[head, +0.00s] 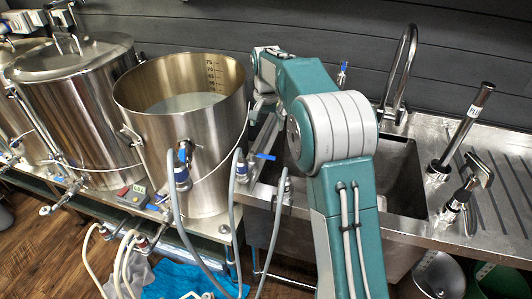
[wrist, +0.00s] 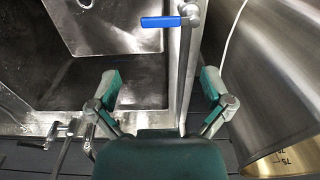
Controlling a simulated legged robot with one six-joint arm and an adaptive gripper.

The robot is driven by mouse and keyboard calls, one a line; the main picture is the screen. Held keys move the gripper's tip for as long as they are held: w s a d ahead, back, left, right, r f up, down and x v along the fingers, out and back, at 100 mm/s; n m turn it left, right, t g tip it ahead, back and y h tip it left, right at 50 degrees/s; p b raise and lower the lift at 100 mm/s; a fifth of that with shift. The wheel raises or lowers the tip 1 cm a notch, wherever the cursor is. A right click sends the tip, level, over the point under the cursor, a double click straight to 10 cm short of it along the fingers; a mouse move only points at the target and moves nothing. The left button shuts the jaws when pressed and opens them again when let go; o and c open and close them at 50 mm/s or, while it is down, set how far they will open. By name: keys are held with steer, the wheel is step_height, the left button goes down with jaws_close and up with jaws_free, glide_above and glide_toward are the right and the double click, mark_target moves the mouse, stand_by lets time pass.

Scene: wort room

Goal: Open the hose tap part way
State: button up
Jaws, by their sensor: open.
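A tap with a blue lever (head: 262,156) stands at the left edge of the sink, with a grey hose hanging below it. In the wrist view its blue lever (wrist: 165,22) lies flat, pointing over the sink from the metal tap body (wrist: 189,14). My gripper (wrist: 158,88) is open and empty, its two green-padded fingers spread wide. The lever lies beyond the fingertips in the wrist picture, apart from them.
An open steel kettle (head: 190,140) stands close beside the tap; its wall (wrist: 275,70) is near my right finger in the wrist view. The sink (head: 400,180) lies on the other side, with a tall curved faucet (head: 402,65). Another blue-lever valve (head: 182,157) fronts the kettle.

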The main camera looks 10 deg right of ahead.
mark_target(266, 156)
steer(key=f, duration=1.1)
steer(key=shift+w+f, duration=0.3)
